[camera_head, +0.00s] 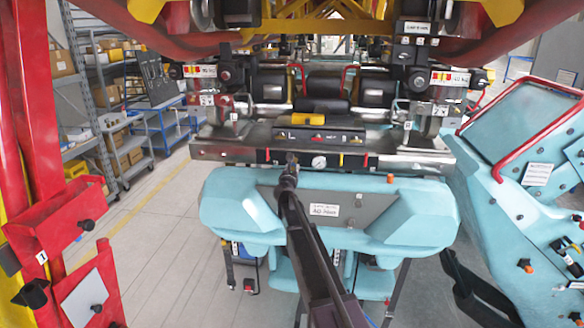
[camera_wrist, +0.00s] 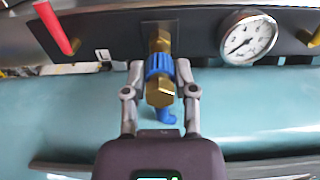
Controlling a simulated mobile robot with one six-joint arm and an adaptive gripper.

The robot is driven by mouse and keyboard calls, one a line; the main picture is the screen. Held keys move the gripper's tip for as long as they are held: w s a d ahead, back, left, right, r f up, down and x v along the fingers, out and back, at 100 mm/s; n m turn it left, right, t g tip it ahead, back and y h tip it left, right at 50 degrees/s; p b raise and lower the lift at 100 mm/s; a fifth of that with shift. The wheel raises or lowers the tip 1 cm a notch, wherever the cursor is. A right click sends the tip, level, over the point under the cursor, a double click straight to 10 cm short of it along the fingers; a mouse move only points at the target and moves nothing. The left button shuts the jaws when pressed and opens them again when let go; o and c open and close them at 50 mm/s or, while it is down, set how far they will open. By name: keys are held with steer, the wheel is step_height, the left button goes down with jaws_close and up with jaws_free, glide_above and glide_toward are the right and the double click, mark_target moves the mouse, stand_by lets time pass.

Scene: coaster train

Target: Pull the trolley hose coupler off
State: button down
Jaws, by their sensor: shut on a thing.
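The trolley hose coupler (camera_wrist: 160,68) has a blue ribbed sleeve and brass ends in the wrist view. It sits at a brass fitting (camera_wrist: 159,38) on the grey panel, and I see no gap between them. My gripper (camera_wrist: 160,82) is shut on the coupler, one finger on each side. A short blue piece (camera_wrist: 166,115) hangs below the brass end. In the head view my gripper (camera_head: 291,160) reaches the panel (camera_head: 262,157) low on the front of the trolley, and the coupler is too small to make out there.
A round pressure gauge (camera_wrist: 247,37) is right of the coupler, and a red lever (camera_wrist: 52,27) is to its left. A teal body (camera_head: 240,205) lies below the panel. A red post (camera_head: 45,130) stands at left and a teal car (camera_head: 530,180) at right.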

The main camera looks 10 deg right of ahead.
steer(key=shift+s+a, duration=0.15)
steer(key=shift+s, duration=0.2)
stand_by(0.3)
steer(key=shift+s+a, duration=0.1)
steer(key=shift+s, duration=0.25)
steer(key=shift+s+a, duration=0.1)
steer(key=shift+s, duration=0.25)
steer(key=shift+s+a, duration=0.15)
steer(key=shift+s, duration=0.2)
steer(key=shift+s+a, duration=0.1)
steer(key=shift+s, duration=0.2)
steer(key=shift+s+a, duration=0.2)
steer(key=shift+s, duration=0.45)
steer(key=shift+s+a, duration=0.15)
steer(key=shift+s, duration=0.3)
steer(key=shift+f, duration=0.15)
